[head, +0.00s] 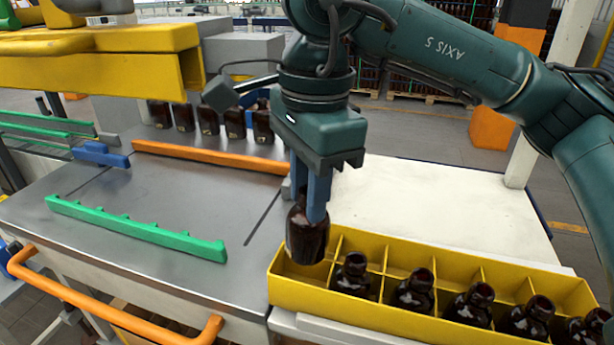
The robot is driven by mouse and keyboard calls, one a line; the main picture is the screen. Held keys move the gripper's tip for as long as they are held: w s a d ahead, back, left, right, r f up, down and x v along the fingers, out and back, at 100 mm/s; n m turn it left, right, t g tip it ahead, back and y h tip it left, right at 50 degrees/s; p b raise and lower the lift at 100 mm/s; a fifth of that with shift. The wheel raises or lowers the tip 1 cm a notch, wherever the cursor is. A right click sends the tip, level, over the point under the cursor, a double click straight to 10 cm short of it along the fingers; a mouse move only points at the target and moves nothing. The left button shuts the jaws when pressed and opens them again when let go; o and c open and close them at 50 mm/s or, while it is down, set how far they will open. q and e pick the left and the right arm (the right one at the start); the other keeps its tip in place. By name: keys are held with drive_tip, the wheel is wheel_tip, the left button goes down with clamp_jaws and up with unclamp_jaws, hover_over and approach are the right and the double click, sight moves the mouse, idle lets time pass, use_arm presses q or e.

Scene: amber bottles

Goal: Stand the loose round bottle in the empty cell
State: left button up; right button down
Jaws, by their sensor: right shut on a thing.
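A round brown bottle (306,236) hangs upright in my right gripper (308,190), whose blue fingers are shut on its neck. The bottle is over the left end of the yellow crate (340,305); its base is near the rim, and I cannot tell whether it is inside a cell. The crate has cells in two rows. Several brown bottles (413,291) stand in the front row. The back-row cells look empty where I can see into them; the front left cell is partly hidden by the held bottle. My left gripper is not in view.
An orange rail (210,157) and a green notched rail (135,230) cross the grey metal table (160,195). Several brown bottles (208,119) stand in a row behind the orange rail. A white surface (430,205) behind the crate is clear. A yellow beam (100,60) overhangs the upper left.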

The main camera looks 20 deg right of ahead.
sight(305, 231)
wheel_tip(305, 231, down, 3)
drive_tip(key=shift+w+f+b, duration=0.15)
drive_tip(key=shift+f+b, duration=0.05)
drive_tip(key=shift+b, duration=0.85)
drive_tip(key=shift+a+f+b, duration=0.1)
drive_tip(key=shift+f+b, duration=0.55)
drive_tip(key=shift+f, duration=0.05)
drive_tip(key=shift+f+b, duration=0.45)
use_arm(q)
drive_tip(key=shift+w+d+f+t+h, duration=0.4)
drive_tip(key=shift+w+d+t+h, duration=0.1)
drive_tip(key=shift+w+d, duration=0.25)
use_arm(e)
drive_tip(key=shift+f, duration=0.2)
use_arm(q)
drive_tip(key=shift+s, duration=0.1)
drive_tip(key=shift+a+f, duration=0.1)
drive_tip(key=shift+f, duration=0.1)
use_arm(e)
drive_tip(key=shift+f, duration=0.15)
